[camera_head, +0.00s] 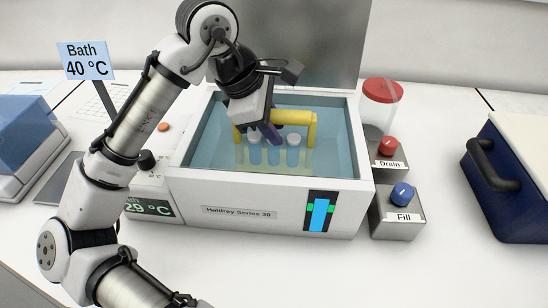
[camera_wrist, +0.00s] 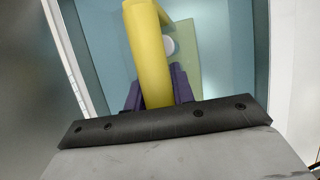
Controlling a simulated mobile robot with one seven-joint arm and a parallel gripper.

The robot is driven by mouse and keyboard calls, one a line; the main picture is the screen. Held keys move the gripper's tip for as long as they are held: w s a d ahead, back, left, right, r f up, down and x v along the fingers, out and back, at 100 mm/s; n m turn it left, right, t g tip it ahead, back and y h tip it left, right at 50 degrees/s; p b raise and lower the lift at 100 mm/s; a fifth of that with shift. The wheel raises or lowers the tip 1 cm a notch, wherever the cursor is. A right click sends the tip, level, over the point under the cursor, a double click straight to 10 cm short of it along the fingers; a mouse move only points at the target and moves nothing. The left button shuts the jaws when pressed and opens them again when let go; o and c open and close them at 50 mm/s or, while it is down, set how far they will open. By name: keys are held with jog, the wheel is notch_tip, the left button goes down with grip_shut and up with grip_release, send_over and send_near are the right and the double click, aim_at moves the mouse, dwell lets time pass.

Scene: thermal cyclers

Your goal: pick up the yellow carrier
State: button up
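The yellow carrier (camera_head: 295,117) stands in the water bath (camera_head: 212,155), with its arched handle on top. It holds a few white-capped tubes (camera_head: 254,138) low in the bath. The gripper looks shut on the handle. The fingertips are partly hidden behind the handle. The carrier sits within the bath walls.
The bath's raised lid (camera_head: 310,40) stands behind. Right of the bath are a red-lidded jar (camera_head: 382,100), a Drain knob (camera_head: 388,146) and a Fill knob (camera_head: 402,192). A blue box (camera_head: 508,185) is far right. A "Bath 40 °C" sign (camera_head: 86,61) stands left. The front bench is clear.

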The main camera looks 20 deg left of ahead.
grip_shut()
jog(key=shift+r, duration=0.1)
